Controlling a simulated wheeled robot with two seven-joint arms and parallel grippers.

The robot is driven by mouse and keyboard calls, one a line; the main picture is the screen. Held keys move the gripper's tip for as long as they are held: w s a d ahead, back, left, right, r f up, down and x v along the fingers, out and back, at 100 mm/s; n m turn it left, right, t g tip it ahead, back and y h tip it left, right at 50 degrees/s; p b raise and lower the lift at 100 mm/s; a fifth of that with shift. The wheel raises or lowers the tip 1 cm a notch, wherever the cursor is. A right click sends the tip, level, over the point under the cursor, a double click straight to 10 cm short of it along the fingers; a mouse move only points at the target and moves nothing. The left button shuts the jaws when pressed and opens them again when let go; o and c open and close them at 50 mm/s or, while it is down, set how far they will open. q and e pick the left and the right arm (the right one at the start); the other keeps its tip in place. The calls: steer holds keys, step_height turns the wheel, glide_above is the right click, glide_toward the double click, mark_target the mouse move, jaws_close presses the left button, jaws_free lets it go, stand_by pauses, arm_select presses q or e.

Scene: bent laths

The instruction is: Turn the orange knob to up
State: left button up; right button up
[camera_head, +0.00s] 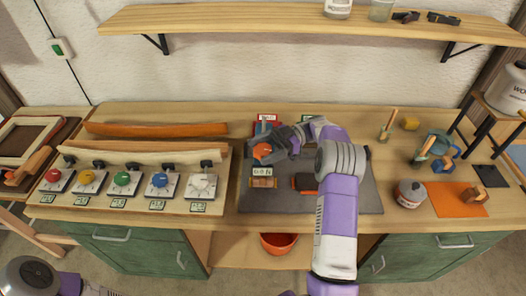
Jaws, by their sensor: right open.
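An orange rounded piece (262,151), which looks like the orange knob, shows at the fingers of my right gripper (268,148). The gripper is open and reaches in from the right over the grey mat. It partly hides the piece, and I cannot tell whether the fingers touch it. The way the knob points is too small to tell. My left gripper is not in view; only part of my left arm shows at the bottom left.
A board (130,200) at the left carries red, yellow, green, blue and white knobs. On the grey mat (340,199) lie a small wooden block (263,183) and a dark-and-orange item (305,183). A shelf (240,18) hangs above.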

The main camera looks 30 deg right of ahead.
steer(key=shift+w, duration=0.1)
steer(key=shift+f+m+t+b, duration=0.15)
steer(key=shift+m+t+b, duration=0.25)
steer(key=shift+t+b, duration=0.35)
steer(key=m+t+h+b, duration=0.1)
steer(key=m+t+b, duration=0.1)
steer(key=t+b, duration=0.1)
steer(key=m+t+h+b, duration=0.1)
steer(key=m+t+b, duration=0.2)
steer(key=t, duration=0.1)
steer(key=shift+t+h, duration=0.35)
steer(key=shift+h, duration=0.05)
steer(key=shift+m+t+h+b, duration=0.7)
steer(key=shift+m+t+b, duration=0.25)
steer(key=shift+m+t, duration=0.05)
steer(key=m+t+h+b, duration=0.2)
steer(key=m+h, duration=0.1)
steer(key=h, duration=0.1)
steer(key=m+t+h+b, duration=0.3)
steer(key=h, duration=0.1)
steer(key=shift+m+t+h, duration=0.3)
steer(key=shift+m+t+h+b, duration=0.3)
steer(key=shift+m+h+b, duration=0.5)
steer(key=shift+h, duration=0.5)
steer(key=shift+m+h, duration=0.7)
steer(key=shift+h, duration=0.3)
steer(key=shift+m+h+p, duration=0.3)
steer(key=shift+h+p, duration=0.15)
steer(key=shift+h, duration=0.05)
